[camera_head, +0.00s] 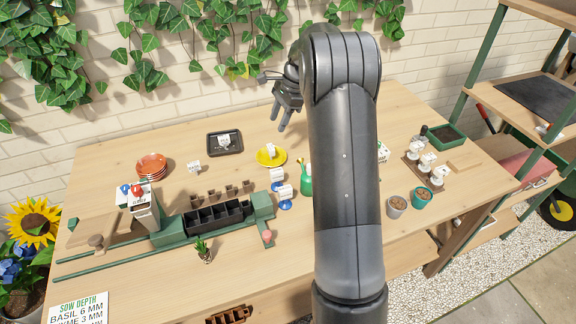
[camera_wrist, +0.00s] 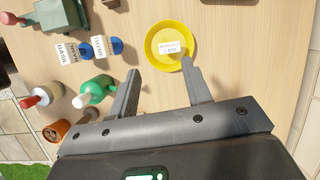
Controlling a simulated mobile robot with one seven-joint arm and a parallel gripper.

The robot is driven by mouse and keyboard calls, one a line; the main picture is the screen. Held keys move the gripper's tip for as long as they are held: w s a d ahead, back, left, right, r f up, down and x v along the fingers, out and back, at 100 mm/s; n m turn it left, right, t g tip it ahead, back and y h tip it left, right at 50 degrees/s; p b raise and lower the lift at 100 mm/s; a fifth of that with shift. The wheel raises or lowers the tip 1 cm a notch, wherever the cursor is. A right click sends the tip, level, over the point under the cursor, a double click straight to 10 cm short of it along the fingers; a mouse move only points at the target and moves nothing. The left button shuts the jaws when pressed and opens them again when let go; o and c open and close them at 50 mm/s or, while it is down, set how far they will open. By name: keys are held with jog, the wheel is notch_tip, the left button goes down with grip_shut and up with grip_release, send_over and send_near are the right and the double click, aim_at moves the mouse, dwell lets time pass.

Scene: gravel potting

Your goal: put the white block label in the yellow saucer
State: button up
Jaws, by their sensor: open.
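The yellow saucer (camera_head: 262,160) lies on the table in front of the back wall. A white block label (camera_head: 271,151) with dark print is inside it. In the wrist view the yellow saucer (camera_wrist: 153,55) is just beyond my fingertips, with the white block label (camera_wrist: 169,47) in it. My gripper (camera_head: 280,117) is open and above the table near the saucer. In the wrist view its two fingers (camera_wrist: 161,70) are apart with nothing between them. The right fingertip overlaps the saucer's edge in the picture; I cannot tell whether it touches.
Another white block (camera_head: 193,167) stands on the table near stacked orange saucers (camera_head: 152,166). Two blue-based labels (camera_head: 285,192) and a green bottle (camera_wrist: 97,88) are close to the saucer. Bare table lies right of it in the wrist view.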

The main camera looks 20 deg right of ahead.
jog(key=s+a+r+n+t+h, duration=0.1)
jog(key=s+a+r+n, duration=0.3)
jog(key=s+r, duration=0.4)
jog(key=s+a+r+n+t+h, duration=0.15)
jog(key=s+a+r+n, duration=0.25)
jog(key=s+r, duration=0.5)
jog(key=s+a+f+n+t+h, duration=0.1)
jog(key=s+n, duration=0.3)
jog(key=s, duration=0.7)
jog(key=s+a+f+n+t, duration=0.1)
jog(key=s+f+n+t, duration=0.1)
jog(key=s, duration=0.8)
jog(key=f+n, duration=0.1)
jog(key=n, duration=0.1)
jog(key=shift+s+a+n+h, duration=0.35)
jog(key=shift+n, duration=0.05)
jog(key=shift+o, duration=0.3)
jog(key=shift+r, duration=0.1)
